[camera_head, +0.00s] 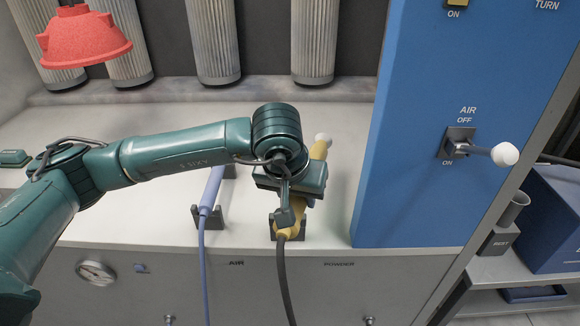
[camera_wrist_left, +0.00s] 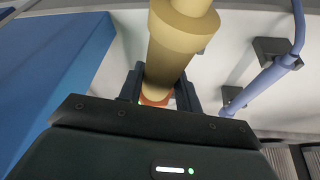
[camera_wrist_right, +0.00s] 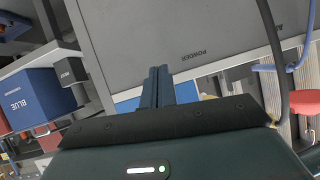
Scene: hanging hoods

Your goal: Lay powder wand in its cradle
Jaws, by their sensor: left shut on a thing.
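The yellow powder wand (camera_head: 291,222) has a dark hose at its near end and a white tip at its far end. It also shows in the left wrist view (camera_wrist_left: 180,40). My left gripper (camera_head: 291,190) is shut on its middle, from above. The dark cradle (camera_head: 274,230) stands on the bench ledge by the POWDER label. The wand's near end is at this cradle; I cannot tell whether it rests in it or is just above. My arm hides the far part of the cradle. My right gripper (camera_wrist_right: 157,88) shows only in its wrist view, fingers together and empty.
A blue-violet air wand (camera_head: 211,190) lies in its own dark holder to the left. The blue panel (camera_head: 420,150) with an AIR lever (camera_head: 490,152) rises close on the right. A red hood (camera_head: 82,38) hangs at upper left.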

